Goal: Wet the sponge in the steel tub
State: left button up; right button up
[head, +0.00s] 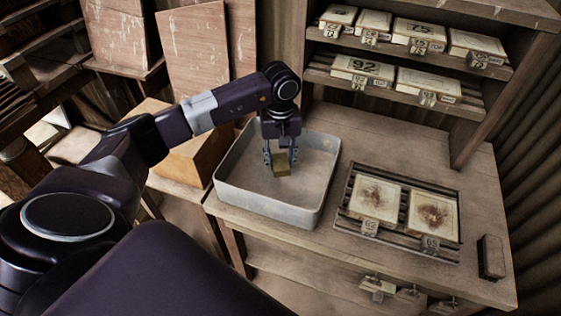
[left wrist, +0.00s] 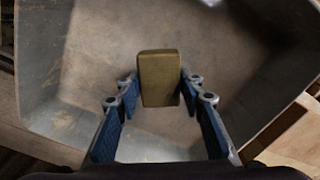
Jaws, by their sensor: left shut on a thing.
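The steel tub (head: 255,195) is a wide grey basin on the left part of the workbench. My left gripper (head: 281,160) points down into it, shut on the sponge (head: 283,168), a small yellow-brown block. In the left wrist view the sponge (left wrist: 159,78) sits between the two blue-padded fingers, and the tub's floor (left wrist: 110,40) and walls lie around it. I cannot tell whether the sponge touches the tub's floor. My right gripper is not in view.
A slatted rack (head: 349,215) with two stained tiles, tagged, lies right of the tub. A dark block (head: 491,257) lies at the bench's right end. Shelves (head: 480,82) with numbered tiles stand behind. A wooden box (head: 195,160) stands left of the tub.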

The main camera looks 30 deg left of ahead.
aim_at(280, 160)
pick_arm(q)
jog(key=shift+r+p, duration=0.5)
jog(key=shift+r, duration=0.4)
jog(key=shift+r+p, duration=1.9)
jog(key=shift+r, duration=1.9)
jog(key=shift+r, duration=0.1)
notch_tip(280, 160, up, 4)
jog(key=shift+f+p, duration=0.1)
jog(key=shift+p, duration=0.8)
jog(key=shift+d, duration=0.1)
